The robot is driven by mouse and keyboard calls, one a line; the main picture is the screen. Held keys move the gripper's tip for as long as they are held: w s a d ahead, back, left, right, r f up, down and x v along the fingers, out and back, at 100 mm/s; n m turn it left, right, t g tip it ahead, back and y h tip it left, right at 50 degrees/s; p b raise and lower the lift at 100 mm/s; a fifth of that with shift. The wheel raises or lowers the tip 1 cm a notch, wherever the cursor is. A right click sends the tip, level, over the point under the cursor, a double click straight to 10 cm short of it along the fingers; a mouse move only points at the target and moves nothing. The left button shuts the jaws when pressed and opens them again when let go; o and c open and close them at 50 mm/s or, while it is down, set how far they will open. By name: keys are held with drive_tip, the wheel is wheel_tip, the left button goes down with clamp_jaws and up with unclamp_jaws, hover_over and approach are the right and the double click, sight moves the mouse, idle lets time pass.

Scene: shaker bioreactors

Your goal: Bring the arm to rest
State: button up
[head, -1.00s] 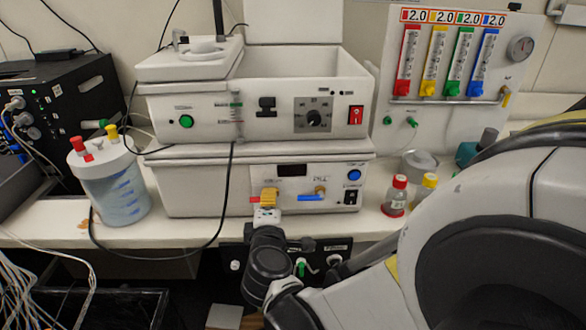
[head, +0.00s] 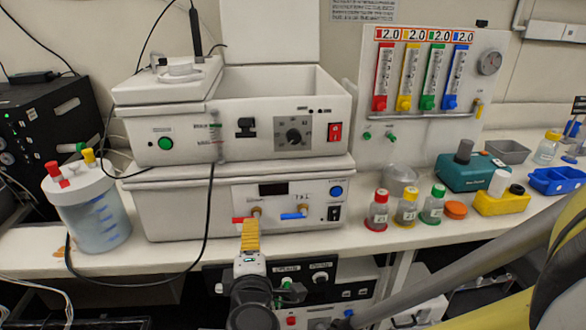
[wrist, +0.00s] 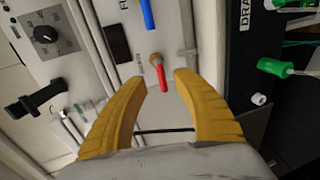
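My gripper (head: 250,224) has yellow fingers and is in front of the lower white unit, just below its red-handled valve (head: 241,220) in the head view. In the wrist view my gripper (wrist: 159,77) is open, with its two fingers apart. The red valve handle (wrist: 162,78) shows between the fingertips; I cannot tell whether it touches them. A blue valve handle (head: 293,215) sits to the right of the red one. My arm runs in from the lower right of the head view.
The white shaker unit (head: 180,222) stands on the bench. A lidded vessel (head: 92,222) is at left. Capped bottles (head: 378,212), a teal device (head: 465,175) and a blue tray (head: 556,182) are at right. A black cable (head: 209,215) hangs over the bench edge.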

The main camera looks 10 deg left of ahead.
drive_tip(key=d+m+g+h, duration=0.45)
drive_tip(key=d+m, duration=0.55)
drive_tip(key=d, duration=1.3)
drive_tip(key=s+d+f+m+g, duration=0.1)
drive_tip(key=s+d+m+g, duration=0.3)
drive_tip(key=s+d+m, duration=0.6)
drive_tip(key=s, duration=0.2)
drive_tip(key=shift+s+d+f+m+y, duration=0.2)
drive_tip(key=shift+s+d+m+y, duration=0.1)
drive_tip(key=shift+d+y, duration=0.05)
